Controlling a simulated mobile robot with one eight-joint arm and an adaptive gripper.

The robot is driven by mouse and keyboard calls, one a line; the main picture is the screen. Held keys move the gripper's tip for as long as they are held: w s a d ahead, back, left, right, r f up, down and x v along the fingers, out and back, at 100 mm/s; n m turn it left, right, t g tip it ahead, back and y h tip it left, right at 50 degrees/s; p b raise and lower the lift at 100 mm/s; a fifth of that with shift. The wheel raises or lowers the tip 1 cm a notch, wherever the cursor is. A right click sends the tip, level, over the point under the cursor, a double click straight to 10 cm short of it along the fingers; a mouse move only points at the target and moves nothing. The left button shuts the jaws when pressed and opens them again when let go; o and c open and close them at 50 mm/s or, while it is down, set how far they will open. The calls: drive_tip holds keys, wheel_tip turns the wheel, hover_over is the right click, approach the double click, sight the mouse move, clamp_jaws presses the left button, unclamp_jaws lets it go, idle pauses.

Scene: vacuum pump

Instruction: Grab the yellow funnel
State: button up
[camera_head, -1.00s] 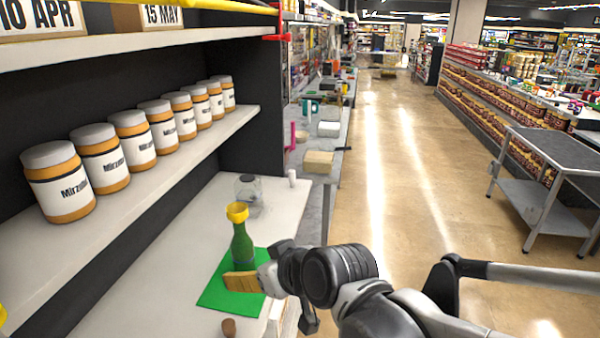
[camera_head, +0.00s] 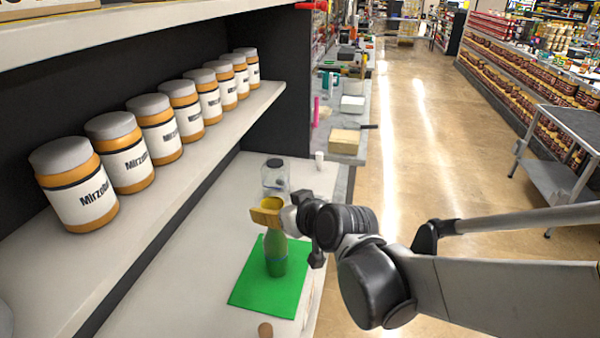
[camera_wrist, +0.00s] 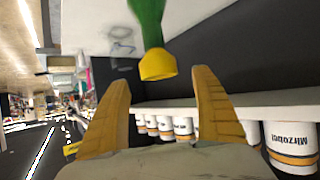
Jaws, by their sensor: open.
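The yellow funnel (camera_head: 272,201) sits on the mouth of a green bottle (camera_head: 276,256), which stands upright on a green mat (camera_head: 243,291). My gripper (camera_head: 267,214) is at the height of the funnel, and its yellow-brown fingers partly hide the funnel in the head view. In the wrist view my gripper (camera_wrist: 160,105) is open and empty. The funnel (camera_wrist: 157,65) shows ahead of the gap between the fingertips, with the green bottle (camera_wrist: 148,20) above it in the picture.
A clear jar with a dark lid (camera_head: 274,177) stands behind the bottle. A small brown cork-like piece (camera_head: 265,329) lies near the mat's front. A shelf (camera_head: 190,160) with a row of jars (camera_head: 125,151) is on the left.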

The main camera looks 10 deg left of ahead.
sight(273, 204)
drive_tip(key=x, duration=0.3)
drive_tip(key=shift+w+a+f+b, duration=0.15)
drive_tip(key=shift+w+f+b, duration=0.1)
drive_tip(key=shift+w+b, duration=0.05)
drive_tip(key=c, duration=1.1)
drive_tip(key=shift+c, duration=0.3)
drive_tip(key=shift+r, duration=0.15)
